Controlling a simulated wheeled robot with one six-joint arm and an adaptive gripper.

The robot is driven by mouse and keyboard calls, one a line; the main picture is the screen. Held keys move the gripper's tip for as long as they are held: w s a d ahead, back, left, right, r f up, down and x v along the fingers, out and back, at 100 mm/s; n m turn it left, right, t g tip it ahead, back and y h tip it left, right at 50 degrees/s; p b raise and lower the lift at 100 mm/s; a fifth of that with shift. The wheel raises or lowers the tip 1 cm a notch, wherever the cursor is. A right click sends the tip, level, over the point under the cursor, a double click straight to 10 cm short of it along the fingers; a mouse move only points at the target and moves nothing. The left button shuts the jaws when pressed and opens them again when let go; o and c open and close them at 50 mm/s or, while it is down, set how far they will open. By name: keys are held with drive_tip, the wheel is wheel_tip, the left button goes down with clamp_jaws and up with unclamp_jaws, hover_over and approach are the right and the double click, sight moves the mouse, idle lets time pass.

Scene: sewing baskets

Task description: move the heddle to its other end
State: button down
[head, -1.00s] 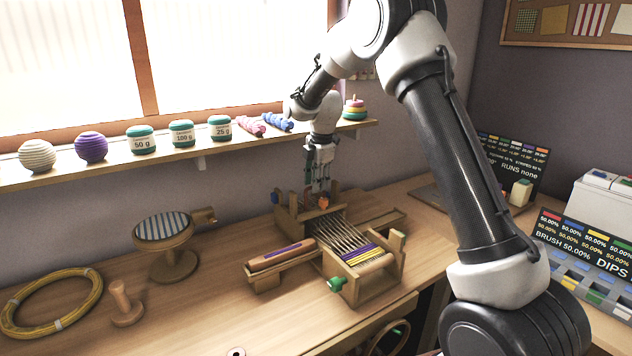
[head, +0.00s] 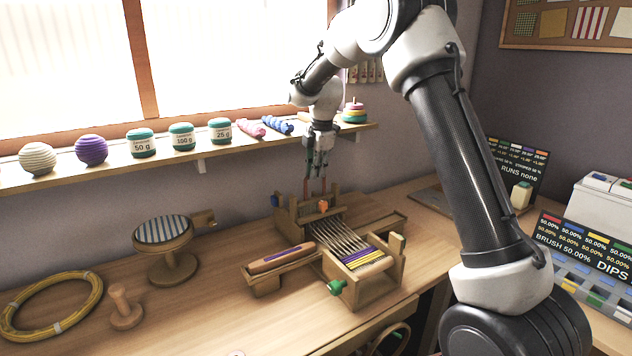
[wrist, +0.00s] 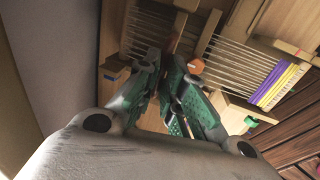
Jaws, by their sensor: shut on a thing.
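The small wooden loom stands on the bench, with pale warp threads (head: 340,240) and a purple and yellow woven band (head: 365,258) at its near end. My gripper (head: 319,172) is above the loom's far end, by the wooden heddle (head: 322,188), whose thin reddish uprights show below the fingers. In the wrist view my green-padded fingers (wrist: 168,62) close on a narrow reddish-brown piece of the heddle (wrist: 180,30). The fingers partly hide the grip. An orange knob (wrist: 196,66) is just right of the fingertips, apart from them.
A shuttle with purple thread (head: 282,257) lies left of the loom, and a green knob (head: 337,287) sticks out at its near corner. A striped round cushion (head: 161,229) on a stand is farther left. The shelf (head: 190,158) with jars runs behind.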

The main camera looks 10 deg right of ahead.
drive_tip(key=shift+w+r, duration=0.1)
drive_tip(key=shift+r, duration=0.3)
drive_tip(key=c, duration=1.5)
unclamp_jaws()
drive_tip(key=r, duration=0.4)
drive_tip(key=s+r, duration=0.1)
drive_tip(key=r, duration=0.3)
drive_tip(key=s+r, duration=0.1)
drive_tip(key=r, duration=0.2)
drive_tip(key=shift+s+d+r, duration=0.2)
drive_tip(key=shift+d+r, duration=0.15)
drive_tip(key=shift+r, duration=0.05)
